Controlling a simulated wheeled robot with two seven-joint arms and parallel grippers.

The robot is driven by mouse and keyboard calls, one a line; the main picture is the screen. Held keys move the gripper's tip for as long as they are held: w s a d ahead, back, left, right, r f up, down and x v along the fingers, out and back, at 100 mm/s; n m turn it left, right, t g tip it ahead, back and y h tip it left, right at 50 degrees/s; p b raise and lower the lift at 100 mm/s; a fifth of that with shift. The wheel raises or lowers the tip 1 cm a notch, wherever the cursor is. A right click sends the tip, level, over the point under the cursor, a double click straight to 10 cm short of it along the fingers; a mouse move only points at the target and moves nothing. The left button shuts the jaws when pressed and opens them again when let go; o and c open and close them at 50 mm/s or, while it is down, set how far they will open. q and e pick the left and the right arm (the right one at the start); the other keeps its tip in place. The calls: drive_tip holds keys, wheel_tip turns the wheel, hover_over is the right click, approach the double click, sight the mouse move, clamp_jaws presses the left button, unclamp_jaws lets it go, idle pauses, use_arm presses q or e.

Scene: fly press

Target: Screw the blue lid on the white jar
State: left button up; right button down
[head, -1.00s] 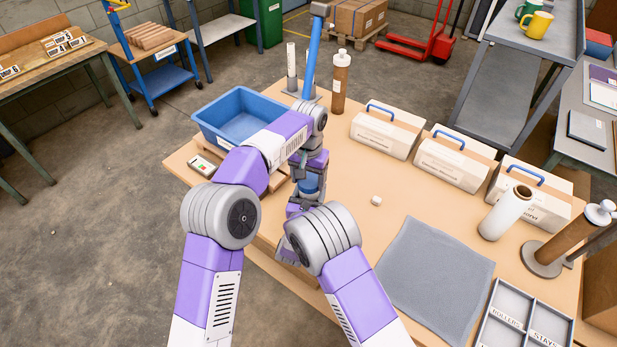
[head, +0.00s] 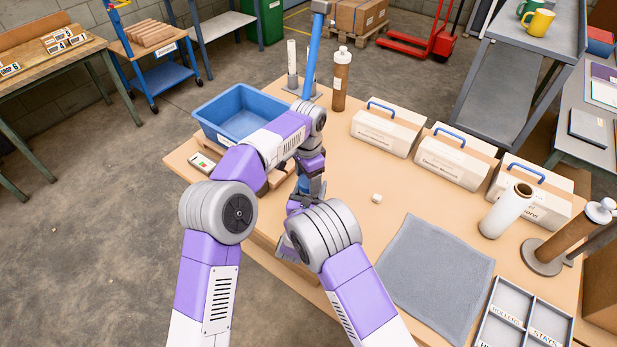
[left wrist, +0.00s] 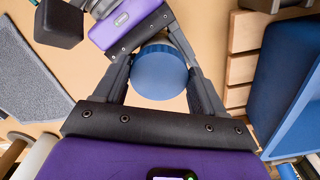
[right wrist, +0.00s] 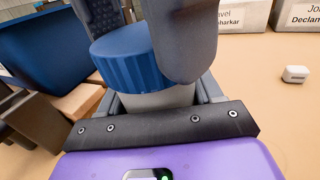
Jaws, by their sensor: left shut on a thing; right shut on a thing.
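The blue ribbed lid (left wrist: 159,72) is between the fingers of my left gripper (left wrist: 160,88), which is shut on it. In the right wrist view the lid (right wrist: 122,58) sits over the top of the white jar (right wrist: 165,97), touching or very close; I cannot tell whether the threads are engaged. My right gripper (right wrist: 160,98) is shut on the jar below the lid. A left finger covers the lid's right side there. In the head view my left gripper (head: 311,188) is above my right gripper (head: 297,206), and they mostly hide the jar.
A blue bin (head: 238,108) and a small device (head: 203,163) are at the table's left. White boxes (head: 386,130) with blue handles stand along the back. A grey mat (head: 436,270), a divided tray (head: 520,320) and a small white block (head: 376,198) lie at right.

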use_arm(q)
drive_tip(key=m, duration=0.6)
drive_tip(key=shift+w, duration=0.2)
drive_tip(key=m, duration=0.4)
drive_tip(key=shift+w, duration=0.1)
drive_tip(key=m, duration=0.3)
drive_tip(key=shift+w+m, duration=0.1)
drive_tip(key=shift+m, duration=0.3)
drive_tip(key=m, duration=0.4)
drive_tip(key=shift+d, duration=0.15)
drive_tip(key=m, duration=0.3)
drive_tip(key=shift+w+d+m, duration=0.1)
drive_tip(key=shift+m, duration=0.3)
drive_tip(key=m, duration=0.6)
drive_tip(key=shift+d, duration=0.15)
drive_tip(key=o, duration=1)
